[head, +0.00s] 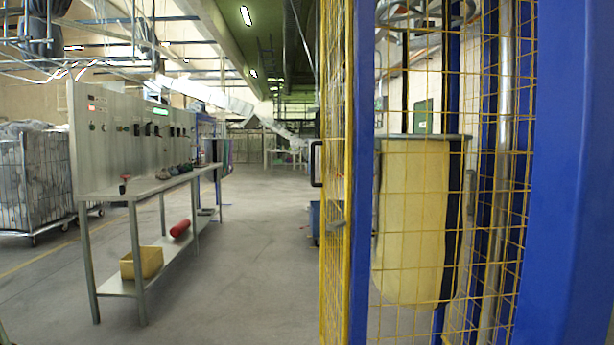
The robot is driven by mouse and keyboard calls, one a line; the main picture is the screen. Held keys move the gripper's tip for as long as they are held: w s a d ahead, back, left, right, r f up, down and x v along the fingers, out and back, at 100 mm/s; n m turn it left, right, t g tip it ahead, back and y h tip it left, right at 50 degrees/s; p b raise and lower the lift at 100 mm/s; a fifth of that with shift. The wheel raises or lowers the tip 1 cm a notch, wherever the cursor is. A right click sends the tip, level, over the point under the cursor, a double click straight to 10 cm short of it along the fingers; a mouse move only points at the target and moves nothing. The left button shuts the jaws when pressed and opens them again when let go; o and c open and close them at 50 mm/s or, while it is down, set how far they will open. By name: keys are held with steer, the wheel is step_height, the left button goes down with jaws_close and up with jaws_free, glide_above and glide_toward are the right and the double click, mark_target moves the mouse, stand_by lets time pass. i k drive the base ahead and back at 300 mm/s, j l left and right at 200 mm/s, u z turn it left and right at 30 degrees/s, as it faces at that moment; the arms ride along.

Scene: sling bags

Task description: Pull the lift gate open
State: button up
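A yellow wire-mesh lift gate (337,120) stands right of centre in the head view, seen at a steep angle beside a blue upright post (362,180). I cannot tell whether the gate is shut or ajar. More yellow mesh (480,150) spans the right side, and a yellow sling bag (412,220) hangs behind it from a metal rim. My gripper is not in view.
A wide blue post (575,180) fills the right edge, close to me. A metal workbench (150,186) with a control panel stands at left, with a yellow bin (142,263) and red cylinder (180,228) on its lower shelf. The floor between bench and gate is clear.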

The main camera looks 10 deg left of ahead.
mark_target(347, 223)
steer(key=i+j, duration=0.25)
steer(key=j, duration=0.15)
steer(key=i+j, duration=0.3)
steer(key=j, duration=0.15)
steer(key=i+j, duration=0.2)
steer(key=i, duration=0.3)
steer(key=i+j+u, duration=0.1)
steer(key=i, duration=0.4)
steer(key=i+j, duration=0.3)
steer(key=i, duration=0.25)
steer(key=i+j, duration=0.15)
steer(key=i, duration=0.35)
steer(key=i+j+u, duration=0.1)
steer(key=i, duration=0.45)
